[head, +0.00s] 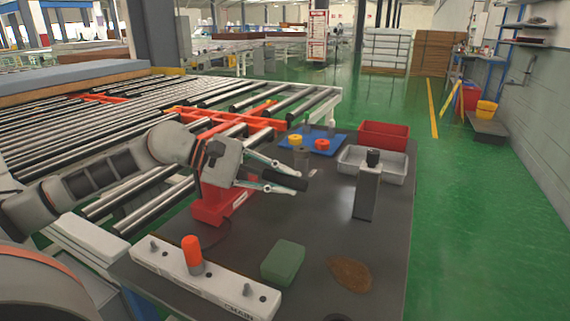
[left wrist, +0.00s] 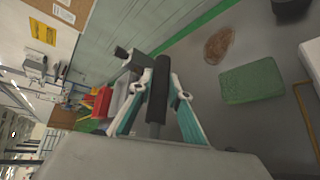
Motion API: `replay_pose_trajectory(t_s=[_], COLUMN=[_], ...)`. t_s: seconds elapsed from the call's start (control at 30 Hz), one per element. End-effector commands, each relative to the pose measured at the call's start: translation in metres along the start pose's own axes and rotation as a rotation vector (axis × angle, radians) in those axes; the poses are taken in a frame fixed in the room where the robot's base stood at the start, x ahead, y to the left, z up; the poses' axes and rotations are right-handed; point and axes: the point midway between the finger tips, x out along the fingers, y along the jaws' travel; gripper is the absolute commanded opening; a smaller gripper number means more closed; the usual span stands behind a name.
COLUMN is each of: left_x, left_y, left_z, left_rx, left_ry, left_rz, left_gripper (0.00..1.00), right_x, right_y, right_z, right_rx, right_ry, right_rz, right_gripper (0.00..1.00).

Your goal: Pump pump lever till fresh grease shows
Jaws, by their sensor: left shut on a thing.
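My left gripper (head: 276,177) is shut on the black grip of the pump lever (head: 293,182), above the dark bench top. In the left wrist view the lever (left wrist: 160,108) runs between the two fingers of the gripper (left wrist: 162,84). The red pump body (head: 218,208) stands on the bench below and behind the gripper, which partly hides it. A white bar (head: 208,281) with several small fittings and an orange cap (head: 191,250) lies at the front left. I cannot make out fresh grease at a fitting. My right gripper is not in view.
A green block (head: 283,262) and a brown patch (head: 350,274) are on the near bench. A roller conveyor (head: 95,125) borders the left.

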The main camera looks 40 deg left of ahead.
Motion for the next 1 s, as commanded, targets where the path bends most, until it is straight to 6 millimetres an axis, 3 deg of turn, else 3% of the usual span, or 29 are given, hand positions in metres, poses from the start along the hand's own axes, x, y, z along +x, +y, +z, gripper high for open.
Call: replay_pose_trajectory(t_s=[0.27,0.3,0.33,0.37,0.77,1.0], left_x=[0.002,0.003,0.003,0.003,0.000,-0.016], left_y=[-0.007,-0.007,-0.007,-0.007,-0.005,-0.005], left_z=[-0.003,-0.003,-0.003,-0.003,-0.002,-0.002], left_rx=[-0.001,-0.001,-0.001,-0.001,-0.001,-0.004], left_ry=[0.004,0.004,0.004,0.004,0.003,0.002], left_rz=[-0.015,-0.015,-0.015,-0.015,-0.011,-0.011], left_gripper=[0.00,0.25,0.33,0.34,0.34,0.34], right_x=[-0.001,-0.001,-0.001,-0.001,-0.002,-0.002], right_y=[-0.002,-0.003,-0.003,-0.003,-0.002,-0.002], right_z=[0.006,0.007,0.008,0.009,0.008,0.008], right_rx=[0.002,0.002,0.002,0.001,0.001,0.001], right_ry=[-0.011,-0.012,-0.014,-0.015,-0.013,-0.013], right_rz=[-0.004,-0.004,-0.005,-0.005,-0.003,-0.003], right_gripper=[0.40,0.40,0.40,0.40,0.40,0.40])
